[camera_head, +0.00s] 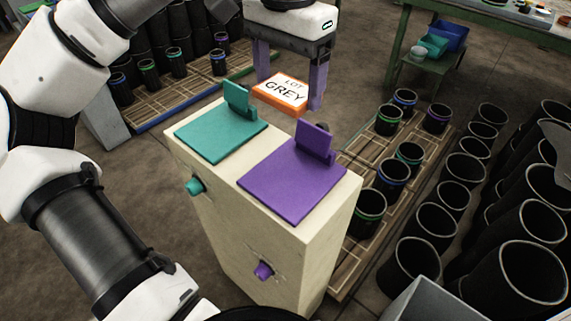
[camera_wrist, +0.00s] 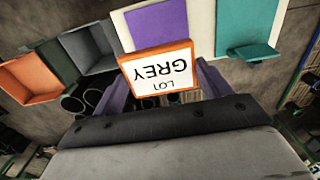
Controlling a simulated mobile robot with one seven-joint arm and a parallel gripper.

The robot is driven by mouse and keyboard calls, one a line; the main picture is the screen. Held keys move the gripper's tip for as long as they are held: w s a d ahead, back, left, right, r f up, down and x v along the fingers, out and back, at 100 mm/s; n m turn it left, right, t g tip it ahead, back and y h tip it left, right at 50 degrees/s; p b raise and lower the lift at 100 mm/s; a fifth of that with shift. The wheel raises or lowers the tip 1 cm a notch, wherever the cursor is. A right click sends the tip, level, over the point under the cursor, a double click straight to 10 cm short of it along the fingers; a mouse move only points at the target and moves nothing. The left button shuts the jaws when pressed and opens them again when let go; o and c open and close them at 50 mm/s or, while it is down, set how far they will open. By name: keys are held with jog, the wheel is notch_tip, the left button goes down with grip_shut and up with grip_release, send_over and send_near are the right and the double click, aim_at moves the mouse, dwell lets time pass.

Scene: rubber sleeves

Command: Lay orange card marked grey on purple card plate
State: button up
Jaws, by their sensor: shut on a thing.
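The card also shows in the wrist view (camera_wrist: 158,69) between the purple fingers (camera_wrist: 160,85). The purple card plate (camera_head: 291,184) lies on the right half of the stand top, with an upright purple block at its back edge. It is bare. In the wrist view the purple plate (camera_wrist: 155,27) is partly hidden behind the card.
A teal plate (camera_head: 221,138) with an upright block lies left of the purple one on the cream stand (camera_head: 317,242). Black sleeves with coloured bands (camera_head: 370,206) stand on a wooden pallet to the right. More black sleeves (camera_head: 432,223) stand farther right. Open bins (camera_wrist: 33,77) show in the wrist view.

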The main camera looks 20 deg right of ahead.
aim_at(287, 180)
notch_tip(287, 180, down, 19)
jog(key=shift+r, duration=0.15)
dwell(0.4)
jog(key=o, duration=1)
notch_tip(287, 180, up, 12)
jog(key=shift+r, duration=0.1)
